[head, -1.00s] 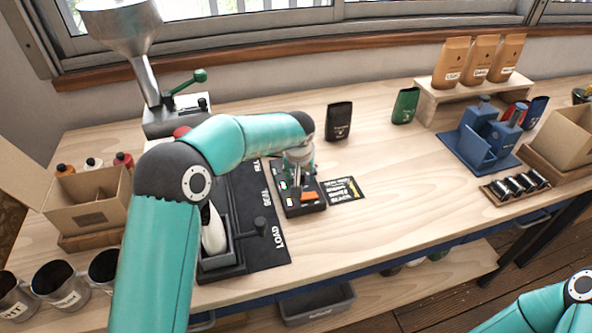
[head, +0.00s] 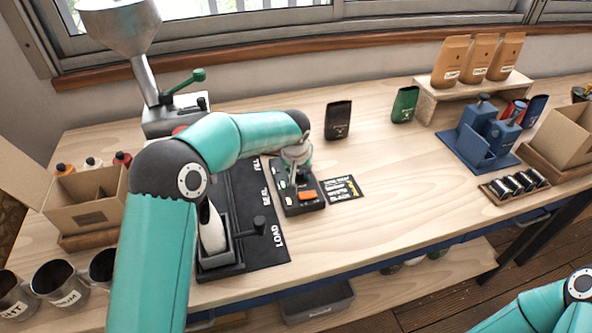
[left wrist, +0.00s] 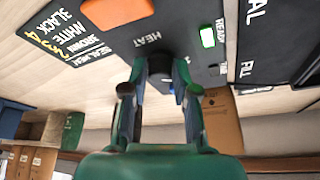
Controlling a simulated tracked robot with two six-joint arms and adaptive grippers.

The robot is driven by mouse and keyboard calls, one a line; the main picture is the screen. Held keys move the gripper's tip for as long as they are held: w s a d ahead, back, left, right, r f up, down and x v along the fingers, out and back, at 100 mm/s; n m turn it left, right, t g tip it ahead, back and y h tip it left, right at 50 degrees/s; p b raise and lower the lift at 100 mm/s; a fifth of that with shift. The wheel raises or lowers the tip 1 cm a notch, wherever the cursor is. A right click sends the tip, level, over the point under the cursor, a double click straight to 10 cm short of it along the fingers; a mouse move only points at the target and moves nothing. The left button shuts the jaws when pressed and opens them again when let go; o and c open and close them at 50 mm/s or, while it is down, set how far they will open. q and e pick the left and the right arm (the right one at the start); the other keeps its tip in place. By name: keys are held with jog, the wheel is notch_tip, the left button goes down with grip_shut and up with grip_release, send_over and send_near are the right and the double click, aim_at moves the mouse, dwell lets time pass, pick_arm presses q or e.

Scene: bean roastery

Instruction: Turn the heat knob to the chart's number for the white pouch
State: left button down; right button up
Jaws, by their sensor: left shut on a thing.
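The heat panel (head: 312,207) is a dark box with an orange button (head: 307,196). In the left wrist view, its word HEAT shows beside the dark heat knob (left wrist: 160,66), which is mostly hidden. My left gripper (left wrist: 158,85) is shut on the knob from above; it also shows in the head view (head: 294,178). The knob's setting is hidden. The chart (head: 342,189) lies right of the panel; its wrist view (left wrist: 75,40) shows black, white and brown rows with yellow numbers, white seemingly 3. The white pouch (head: 211,230) stands in the LOAD fixture. My right gripper is out of view.
A black mat (head: 262,240) with a lever fixture lies left of the panel. Black (head: 338,120) and green (head: 404,104) pouches stand behind. A green light (left wrist: 208,37) glows by READY. Bare table lies right of the chart.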

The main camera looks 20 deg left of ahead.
pick_arm(q)
jog(key=m, duration=0.2)
jog(key=m+h+p, duration=0.2)
jog(key=m, duration=0.1)
jog(key=shift+a+r+m, duration=0.1)
jog(key=shift+a+m, duration=0.15)
jog(key=shift+m, duration=0.05)
jog(key=m+h, duration=0.1)
jog(key=m, duration=0.1)
jog(key=shift+m+g, duration=0.3)
jog(key=shift+m+g+h, duration=0.4)
jog(key=shift+m, duration=0.9)
jog(key=c, duration=0.9)
grip_release()
